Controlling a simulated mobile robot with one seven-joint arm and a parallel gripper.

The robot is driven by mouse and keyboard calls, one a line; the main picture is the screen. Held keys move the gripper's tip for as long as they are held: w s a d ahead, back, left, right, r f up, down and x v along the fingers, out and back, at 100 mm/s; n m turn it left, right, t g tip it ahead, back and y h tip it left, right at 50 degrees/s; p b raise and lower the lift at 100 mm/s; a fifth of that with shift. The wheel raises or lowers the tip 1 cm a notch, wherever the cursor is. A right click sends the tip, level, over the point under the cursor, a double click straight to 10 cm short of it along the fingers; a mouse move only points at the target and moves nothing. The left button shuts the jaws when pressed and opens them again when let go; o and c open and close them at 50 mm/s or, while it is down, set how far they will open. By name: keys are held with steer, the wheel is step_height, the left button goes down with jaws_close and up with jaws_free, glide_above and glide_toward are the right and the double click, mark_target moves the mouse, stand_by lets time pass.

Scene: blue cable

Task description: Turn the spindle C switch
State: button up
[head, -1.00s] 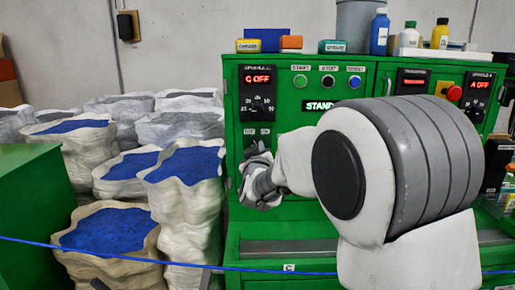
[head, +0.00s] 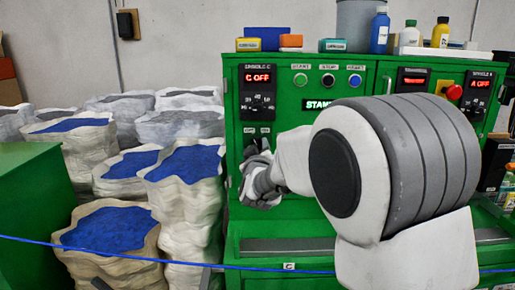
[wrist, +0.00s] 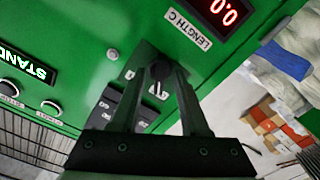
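The spindle C panel (head: 257,92) is on the upper left of the green cabinet, with a red "C OFF" display and a black dial. The dark spindle C panel also shows beside the left finger in the wrist view (wrist: 122,105).
A "LENGTH C" display (wrist: 222,12) reads 0.0 near the fingertips. Start, stop and reset buttons (head: 328,80) and a red emergency button (head: 454,92) are on the cabinet. Stacked sacks (head: 185,190) stand left, and a blue cable (head: 100,247) crosses low in front.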

steer(key=s, duration=1.7)
steer(key=shift+s+b, duration=0.2)
steer(key=shift+b, duration=0.2)
steer(key=s+d+f+m+g, duration=0.2)
steer(key=s+d+g, duration=0.2)
steer(key=s, duration=0.4)
steer(key=s+d+f+m+g+p, duration=0.1)
steer(key=s+d+g, duration=0.3)
steer(key=s, duration=0.4)
steer(key=s+d+f+m+g, duration=0.3)
steer(key=s+d+f+g, duration=0.1)
steer(key=s, duration=0.3)
steer(key=shift+s+d, duration=0.4)
steer(key=shift+d, duration=0.45)
steer(key=shift+d, duration=0.2)
